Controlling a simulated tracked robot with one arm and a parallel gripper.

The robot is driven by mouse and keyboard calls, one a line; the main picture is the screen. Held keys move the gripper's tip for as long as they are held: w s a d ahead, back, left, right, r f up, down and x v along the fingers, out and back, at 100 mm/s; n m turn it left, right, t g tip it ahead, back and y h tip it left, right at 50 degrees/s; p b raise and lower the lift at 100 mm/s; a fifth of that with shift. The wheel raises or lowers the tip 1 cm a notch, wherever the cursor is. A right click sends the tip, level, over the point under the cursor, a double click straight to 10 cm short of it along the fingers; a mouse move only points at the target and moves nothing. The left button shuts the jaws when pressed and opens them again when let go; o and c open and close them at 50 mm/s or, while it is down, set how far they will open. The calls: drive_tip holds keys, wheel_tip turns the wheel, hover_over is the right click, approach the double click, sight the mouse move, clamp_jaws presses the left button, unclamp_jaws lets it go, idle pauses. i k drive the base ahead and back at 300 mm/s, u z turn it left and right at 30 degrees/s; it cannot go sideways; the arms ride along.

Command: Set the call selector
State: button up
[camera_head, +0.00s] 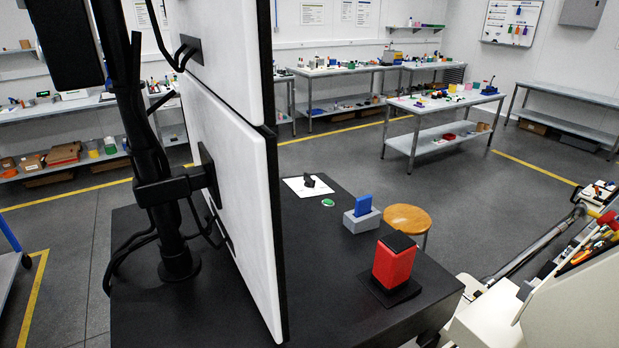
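No part is clearly labelled as the call selector. A small black knob-like piece (309,181) sits on a white plate (294,189) toward the far end of the black table (345,262). A green round piece (328,202) lies flat near the plate. A blue upright block (363,205) stands in a grey base (353,222). A red block with a black top (393,262) stands on a black square base at the near right. Which way the knob points is too small to tell. My gripper is not in view.
Two large white panels (235,190) on a black post (160,170) rise over the table's left side and hide part of it. Cables hang behind them. A round wooden stool (407,219) stands beyond the table. Cluttered workbenches (445,103) line the back; grey floor lies between.

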sight(310, 182)
drive_tip(key=u, duration=1.6)
drive_tip(key=i, duration=4.5)
drive_tip(key=z, duration=0.9)
